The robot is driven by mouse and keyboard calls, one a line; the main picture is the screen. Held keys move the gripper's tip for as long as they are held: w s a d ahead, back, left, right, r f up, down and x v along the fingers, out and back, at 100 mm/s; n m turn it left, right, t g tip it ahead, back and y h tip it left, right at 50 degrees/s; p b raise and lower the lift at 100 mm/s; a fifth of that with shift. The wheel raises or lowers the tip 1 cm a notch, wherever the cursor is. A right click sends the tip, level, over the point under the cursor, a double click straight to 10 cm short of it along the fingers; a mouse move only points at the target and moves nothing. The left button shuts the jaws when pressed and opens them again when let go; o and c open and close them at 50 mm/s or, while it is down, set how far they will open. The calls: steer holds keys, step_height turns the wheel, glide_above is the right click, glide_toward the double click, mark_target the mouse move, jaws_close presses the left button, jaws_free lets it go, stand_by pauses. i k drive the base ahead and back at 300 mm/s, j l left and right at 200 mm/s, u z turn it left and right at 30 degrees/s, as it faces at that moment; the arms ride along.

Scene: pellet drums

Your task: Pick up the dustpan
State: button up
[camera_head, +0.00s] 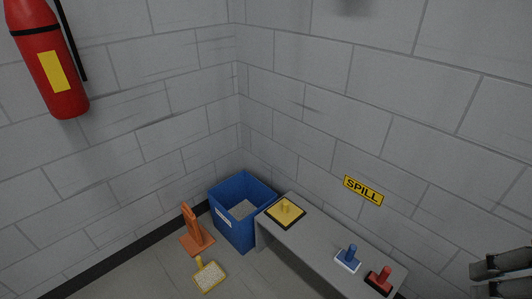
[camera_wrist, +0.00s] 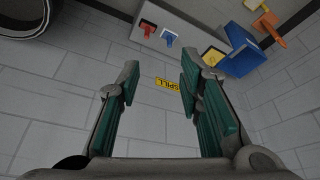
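On the floor at the lower left of the head view lies a yellow-framed pan with a short handle (camera_head: 208,277) and a pale speckled face. It looks like the dustpan, though I cannot be sure. Beside it stands an orange piece (camera_head: 195,238) with an upright part on a flat base. The orange piece also shows at the top right of the wrist view (camera_wrist: 269,27). My gripper (camera_wrist: 160,84) is open and empty, with its green-padded fingers wide apart before the wall. In the head view my gripper (camera_head: 487,275) is at the right edge, far from the pan.
A blue bin (camera_head: 234,224) with pale contents stands in the corner. A grey bench (camera_head: 312,238) holds a yellow plate (camera_head: 285,212), a blue-handled block (camera_head: 348,260) and a red-handled block (camera_head: 381,281). A SPILL sign (camera_head: 363,190) and fire extinguisher (camera_head: 48,62) are on the walls.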

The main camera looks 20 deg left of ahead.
mark_target(209, 276)
steer(key=u, duration=1.35)
